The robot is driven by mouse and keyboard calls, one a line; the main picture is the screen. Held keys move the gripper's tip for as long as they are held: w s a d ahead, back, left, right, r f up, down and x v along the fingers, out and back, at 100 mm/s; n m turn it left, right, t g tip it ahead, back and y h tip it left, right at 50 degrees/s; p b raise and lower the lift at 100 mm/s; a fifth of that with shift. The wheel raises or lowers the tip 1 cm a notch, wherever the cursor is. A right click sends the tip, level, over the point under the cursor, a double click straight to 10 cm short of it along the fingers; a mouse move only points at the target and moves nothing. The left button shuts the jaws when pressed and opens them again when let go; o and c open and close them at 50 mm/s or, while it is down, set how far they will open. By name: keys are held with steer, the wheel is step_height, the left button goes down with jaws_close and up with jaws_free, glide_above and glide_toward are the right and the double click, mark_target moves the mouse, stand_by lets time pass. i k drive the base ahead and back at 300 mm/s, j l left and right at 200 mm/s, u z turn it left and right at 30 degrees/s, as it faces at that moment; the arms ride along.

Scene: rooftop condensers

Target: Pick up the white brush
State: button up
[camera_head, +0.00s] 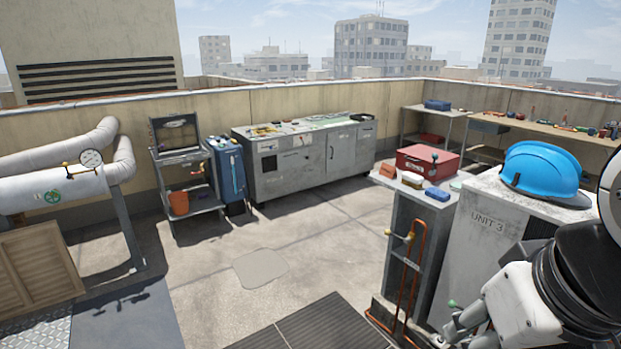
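A small pale, off-white block-like item (412,180) lies on top of the narrow grey stand at the centre right. It may be the white brush, but it is too small to make out bristles or a handle. It lies between a brown block (388,171) and a blue item (437,194), in front of a red toolbox (427,160). Black and white parts of my arm show at the lower right, well apart from the pale item. I cannot make out my gripper's fingers in this view.
A grey cabinet marked UNIT 3 (490,232) with a blue hard hat (541,170) on it stands right of the stand. A long workbench (345,149) stands at the back wall. The middle floor (310,245) is clear.

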mark_target(413, 180)
steer(key=i+u, duration=0.35)
steer(key=i, duration=0.45)
steer(key=i+l+u, duration=0.15)
steer(key=i+u, duration=0.15)
steer(key=i, duration=0.55)
steer(key=i+j+z, duration=0.15)
steer(key=i+z, duration=0.2)
steer(key=i, duration=0.35)
steer(key=i+l+z, duration=0.2)
steer(key=z, duration=0.3)
steer(key=i+z, duration=0.35)
steer(key=z, duration=0.15)
steer(key=i+z, duration=0.3)
steer(key=z, duration=0.2)
